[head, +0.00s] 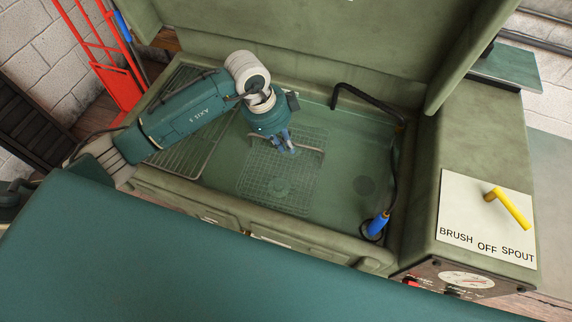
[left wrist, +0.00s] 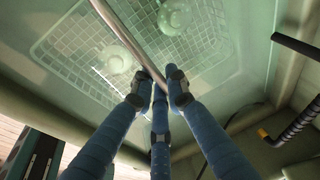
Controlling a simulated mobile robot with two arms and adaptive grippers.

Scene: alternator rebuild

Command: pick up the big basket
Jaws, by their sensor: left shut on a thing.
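The big basket (head: 258,180) is a wire mesh basket in the middle of the green wash tub. Its metal handle (head: 312,150) stands up across it. My left gripper (head: 287,142) reaches down over the basket and is shut on this handle. In the left wrist view the blue fingers (left wrist: 158,85) close around the grey handle bar (left wrist: 128,32). Below them is the mesh (left wrist: 70,40) with pale round parts (left wrist: 118,60) lying in it. I cannot tell whether the basket touches the tub floor. My right gripper is not in view.
A wire rack (head: 200,150) lies along the tub's left side. A black spout (head: 365,97) and a blue-handled brush (head: 378,224) on a hose are at the right. The raised lid (head: 300,40) stands behind. A yellow lever (head: 510,208) is on the right panel.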

